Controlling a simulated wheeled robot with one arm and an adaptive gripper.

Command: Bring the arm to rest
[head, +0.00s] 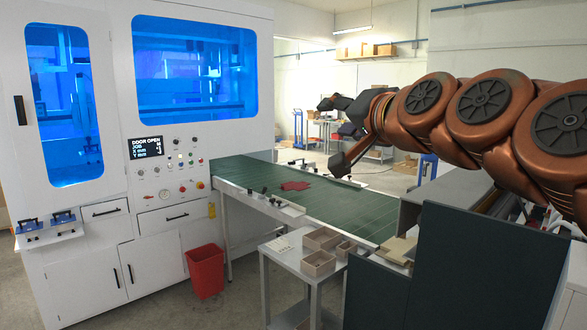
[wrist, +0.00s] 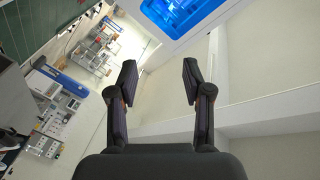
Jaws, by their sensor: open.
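My arm reaches in from the right side of the head view, raised above the green conveyor belt (head: 270,198). My gripper (head: 333,132) is at the arm's far end, in the air above and beyond the belt. In the wrist view my gripper (wrist: 158,82) has its two dark fingers spread wide apart. Nothing is between them. The wrist view is tilted and looks out over the room.
A white machine (head: 150,120) with blue windows stands at left; its display reads "DOOR OPEN". A dark red piece (head: 295,186) lies on the belt. A side table (head: 285,255) holds open boxes (head: 318,262). A red bin (head: 205,270) and a dark panel (head: 485,265) stand in front.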

